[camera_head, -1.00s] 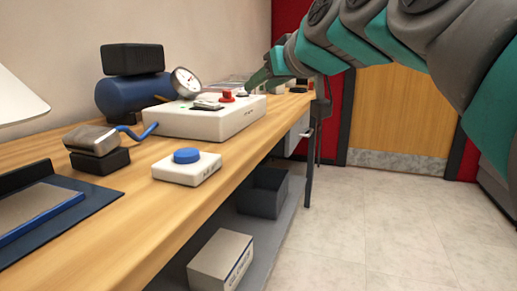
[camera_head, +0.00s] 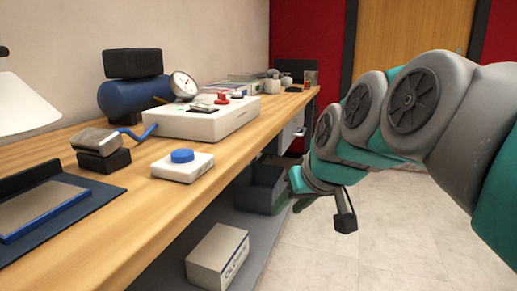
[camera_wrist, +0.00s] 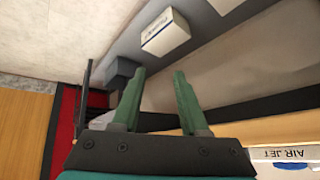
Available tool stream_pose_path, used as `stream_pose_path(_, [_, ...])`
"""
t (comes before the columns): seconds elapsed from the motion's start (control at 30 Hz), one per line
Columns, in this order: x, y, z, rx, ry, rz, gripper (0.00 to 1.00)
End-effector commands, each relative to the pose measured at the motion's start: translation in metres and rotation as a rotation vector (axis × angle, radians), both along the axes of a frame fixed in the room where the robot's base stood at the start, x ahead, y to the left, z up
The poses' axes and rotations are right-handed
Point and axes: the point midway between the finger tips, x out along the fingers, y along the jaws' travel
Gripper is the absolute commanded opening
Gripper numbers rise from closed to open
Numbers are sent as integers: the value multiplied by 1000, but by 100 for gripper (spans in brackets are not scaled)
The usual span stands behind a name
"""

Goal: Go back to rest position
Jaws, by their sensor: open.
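My gripper (camera_head: 296,190) is in front of the bench's front edge, below the level of the top, with my arm reaching in from the right. In the wrist view the two green fingers of my gripper (camera_wrist: 157,95) stand apart with nothing between them. The workbench (camera_head: 190,210) runs along the left wall. It carries a white control box (camera_head: 205,120) with a gauge and red knob, and a small white box with a blue button (camera_head: 183,157).
A white carton (camera_head: 217,258) and a dark bin (camera_head: 262,187) sit on the lower shelf; the carton also shows in the wrist view (camera_wrist: 165,32). A blue compressor tank (camera_head: 133,97) stands at the back. The floor (camera_head: 385,235) on the right is clear up to the door (camera_head: 408,40).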

Motion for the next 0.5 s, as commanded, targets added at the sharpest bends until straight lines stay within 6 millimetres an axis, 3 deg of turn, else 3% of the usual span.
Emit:
stream_pose_path(0.1, [-51, -21, -57, -45, 186, -56, 44])
stream_pose_path(0.23, [-116, -45, -116, -103, 397, -121, 44])
stream_pose_path(0.4, [-198, -72, -167, -179, 619, -193, 44])
stream_pose_path(0.5, [-231, -83, -183, -212, 702, -222, 44])
